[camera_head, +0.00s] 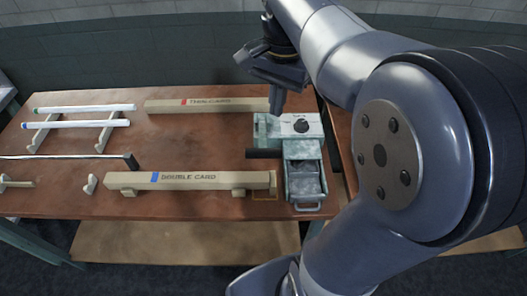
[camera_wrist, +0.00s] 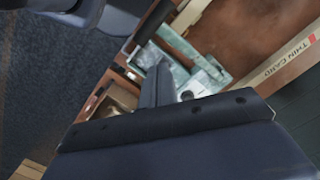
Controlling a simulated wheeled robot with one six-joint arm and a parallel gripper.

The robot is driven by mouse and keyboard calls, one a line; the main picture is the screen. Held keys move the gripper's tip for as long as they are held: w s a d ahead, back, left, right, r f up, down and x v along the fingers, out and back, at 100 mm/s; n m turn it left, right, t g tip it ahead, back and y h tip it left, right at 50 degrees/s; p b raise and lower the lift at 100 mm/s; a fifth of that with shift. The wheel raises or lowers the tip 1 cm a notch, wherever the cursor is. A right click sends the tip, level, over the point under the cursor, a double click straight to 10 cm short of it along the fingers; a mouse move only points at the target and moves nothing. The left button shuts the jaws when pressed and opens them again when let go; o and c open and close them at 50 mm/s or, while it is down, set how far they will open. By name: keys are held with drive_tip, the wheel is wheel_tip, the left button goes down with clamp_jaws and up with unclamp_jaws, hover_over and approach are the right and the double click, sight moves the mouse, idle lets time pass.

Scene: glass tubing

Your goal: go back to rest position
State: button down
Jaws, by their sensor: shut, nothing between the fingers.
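My gripper (camera_head: 277,103) is shut and empty. It points down above the far left corner of a pale green and white device (camera_head: 303,150) with a dark knob, at the right side of the table. The device's front drawer (camera_head: 305,184) is open, with a metal handle at its front. In the wrist view, my gripper's shut fingers (camera_wrist: 160,78) show in the middle, over the device (camera_wrist: 203,80). I cannot tell how high the fingers are above it. My arm covers the right part of the head view.
Two white tubes (camera_head: 85,108) lie on supports at the left. A thin rod (camera_head: 70,157) lies left of centre. The table's middle is clear.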

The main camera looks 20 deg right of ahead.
idle(0.5)
wheel_tip(320, 180, down, 8)
drive_tip(key=shift+s+a+f, duration=0.25)
drive_tip(key=shift+a, duration=0.1)
idle(0.4)
